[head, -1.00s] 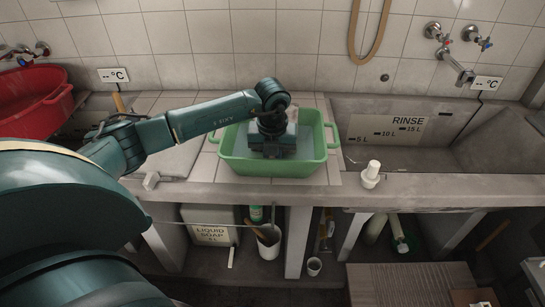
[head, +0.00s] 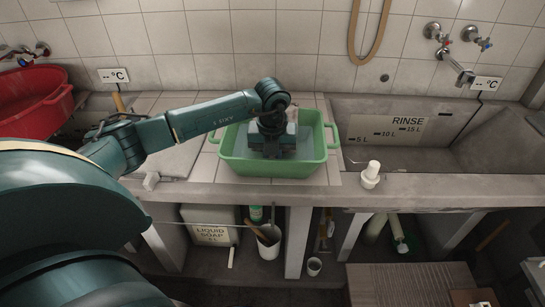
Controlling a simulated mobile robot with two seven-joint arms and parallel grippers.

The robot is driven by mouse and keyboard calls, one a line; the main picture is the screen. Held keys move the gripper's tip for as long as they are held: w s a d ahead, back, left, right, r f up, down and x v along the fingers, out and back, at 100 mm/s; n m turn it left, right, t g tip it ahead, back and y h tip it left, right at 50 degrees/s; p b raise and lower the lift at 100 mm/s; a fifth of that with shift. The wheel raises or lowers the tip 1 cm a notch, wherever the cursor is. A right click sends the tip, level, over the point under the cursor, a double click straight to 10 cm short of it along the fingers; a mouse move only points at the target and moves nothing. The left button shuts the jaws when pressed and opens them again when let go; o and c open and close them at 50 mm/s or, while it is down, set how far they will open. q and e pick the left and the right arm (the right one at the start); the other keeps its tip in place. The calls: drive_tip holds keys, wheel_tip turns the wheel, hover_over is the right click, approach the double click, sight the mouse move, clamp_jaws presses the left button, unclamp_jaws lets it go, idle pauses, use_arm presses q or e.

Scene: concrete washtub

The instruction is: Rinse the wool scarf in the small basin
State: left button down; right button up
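The small basin is a green tub (head: 232,165) with two side handles, standing on the tiled part of the counter with greyish water in it. My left arm reaches in from the left and its gripper (head: 272,152) points down inside the basin. Its fingertips are hidden by the gripper body and water, so I cannot tell whether it is open or shut. A small pale, pinkish patch (head: 292,114) shows behind the gripper; it may be part of the scarf, but most of it is hidden. My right gripper is not in view.
A concrete sink marked RINSE (head: 407,125) lies to the right, with a tap (head: 458,68) above it. A white-capped object (head: 371,172) stands on the counter's front edge. A red tub (head: 35,103) is at far left. A hose (head: 368,35) hangs on the wall.

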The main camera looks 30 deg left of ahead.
use_arm(q)
drive_tip(key=shift+f+b, duration=0.9)
drive_tip(key=shift+f, duration=0.3)
drive_tip(key=shift+r, duration=0.1)
